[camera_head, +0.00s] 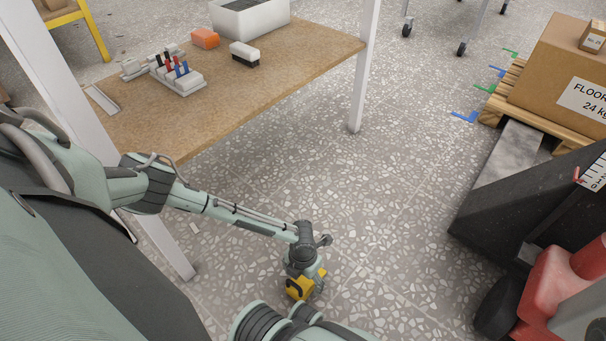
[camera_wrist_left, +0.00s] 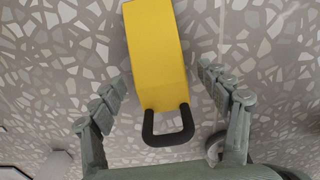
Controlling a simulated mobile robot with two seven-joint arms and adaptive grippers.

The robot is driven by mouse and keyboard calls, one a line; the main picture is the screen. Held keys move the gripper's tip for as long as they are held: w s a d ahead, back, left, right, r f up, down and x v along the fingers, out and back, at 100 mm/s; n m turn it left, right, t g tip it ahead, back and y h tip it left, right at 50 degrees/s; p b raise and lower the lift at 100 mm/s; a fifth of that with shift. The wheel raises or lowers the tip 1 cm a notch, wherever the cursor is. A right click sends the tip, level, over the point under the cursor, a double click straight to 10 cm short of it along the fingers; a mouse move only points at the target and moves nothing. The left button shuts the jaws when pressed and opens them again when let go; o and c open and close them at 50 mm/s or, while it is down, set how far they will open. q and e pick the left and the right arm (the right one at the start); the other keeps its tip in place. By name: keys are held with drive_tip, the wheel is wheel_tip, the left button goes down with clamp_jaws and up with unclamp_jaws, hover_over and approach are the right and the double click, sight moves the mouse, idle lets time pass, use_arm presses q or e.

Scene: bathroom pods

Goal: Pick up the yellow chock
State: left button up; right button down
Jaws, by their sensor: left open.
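The yellow chock (camera_head: 298,289) is on the speckled floor, low in the head view, partly hidden by my left gripper. In the left wrist view the yellow chock (camera_wrist_left: 156,55) has a black handle (camera_wrist_left: 168,138) at its near end. My left gripper (camera_wrist_left: 160,82) is open, with one finger on each side of the chock and a visible gap on both sides. In the head view my left gripper (camera_head: 304,272) points down over the chock. I cannot tell its exact height. My right gripper does not show.
A wooden-topped table (camera_head: 300,66) stands at the upper left, with a marker rack (camera_head: 180,80), an orange item (camera_head: 205,38) and a white bin (camera_head: 250,15). At right are a cardboard box (camera_head: 560,70) on a wooden pallet (camera_head: 490,110) and a red and black machine (camera_head: 545,285). Floor between is clear.

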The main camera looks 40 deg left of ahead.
use_arm(q)
drive_tip(key=shift+c, duration=0.6)
drive_tip(key=c, duration=1.5)
drive_tip(key=shift+r, duration=0.15)
